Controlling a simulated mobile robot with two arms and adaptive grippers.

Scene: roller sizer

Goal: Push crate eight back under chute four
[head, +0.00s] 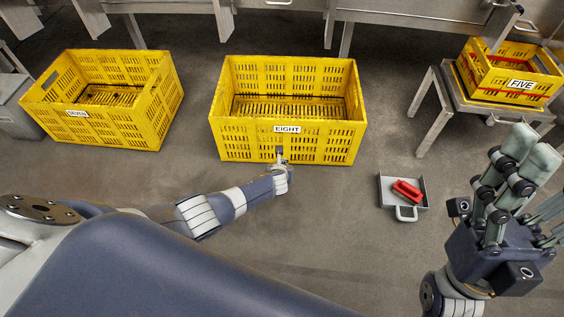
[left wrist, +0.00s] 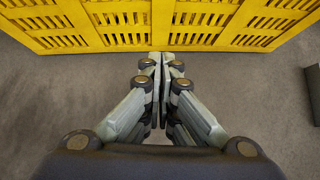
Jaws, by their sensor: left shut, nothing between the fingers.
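Crate eight (head: 245,142) is a yellow slatted crate with a white EIGHT label, upright on the floor in the middle of the head view; its inside looks empty. Its front wall (left wrist: 235,15) fills the top of the left wrist view. My left gripper (head: 279,153) is shut and empty, its tips at the front wall just below the label. The tips (left wrist: 160,58) meet the lower edge of the wall in the picture; I cannot tell whether they touch. My right gripper (head: 535,165) is open and empty at the right. No label for chute four shows.
Crate seven (head: 120,132) stands to the left, apart from crate eight. Crate five (head: 495,85) sits on a metal stand (head: 436,112) at the right. A grey dustpan (head: 421,200) with a red object (head: 407,190) lies on the floor. Metal machine legs (head: 346,40) stand behind.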

